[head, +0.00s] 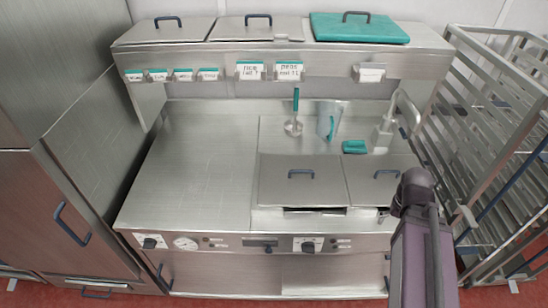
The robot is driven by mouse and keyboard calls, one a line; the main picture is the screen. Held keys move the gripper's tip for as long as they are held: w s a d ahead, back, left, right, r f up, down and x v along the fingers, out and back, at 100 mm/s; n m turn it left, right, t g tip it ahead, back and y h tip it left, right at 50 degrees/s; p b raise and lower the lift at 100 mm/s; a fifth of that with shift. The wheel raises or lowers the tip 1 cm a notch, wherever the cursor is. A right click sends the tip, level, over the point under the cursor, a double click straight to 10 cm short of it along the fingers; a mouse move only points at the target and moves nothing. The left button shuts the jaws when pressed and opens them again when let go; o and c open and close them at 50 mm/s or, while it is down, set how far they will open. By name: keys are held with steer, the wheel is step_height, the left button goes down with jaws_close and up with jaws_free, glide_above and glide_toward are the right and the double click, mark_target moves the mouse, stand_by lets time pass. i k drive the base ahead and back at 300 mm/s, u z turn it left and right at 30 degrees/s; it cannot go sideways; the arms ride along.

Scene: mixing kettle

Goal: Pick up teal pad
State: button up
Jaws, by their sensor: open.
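The teal pad (354,147) is a small, dark-topped teal block. It lies on the steel worktop behind the closed lids, left of the tap and right of a clear jug (327,124) with a teal handle. Its top and front show and nothing covers it. My gripper is not visible in the head view. Only part of my arm shows at the lower right, in front of the counter and well short of the pad.
Two closed lids (300,188) with dark handles lie in front of the pad. A teal-handled utensil (294,118) stands left of the jug. A tap (384,130) rises at the right, beside a wire rack (495,140). The left worktop (195,165) is clear. An overhead shelf (250,62) spans the back.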

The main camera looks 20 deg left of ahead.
mark_target(350, 146)
steer(key=u, duration=1.05)
steer(key=k, duration=0.65)
steer(key=z, duration=0.35)
steer(key=i, duration=1.2)
steer(key=z, duration=0.2)
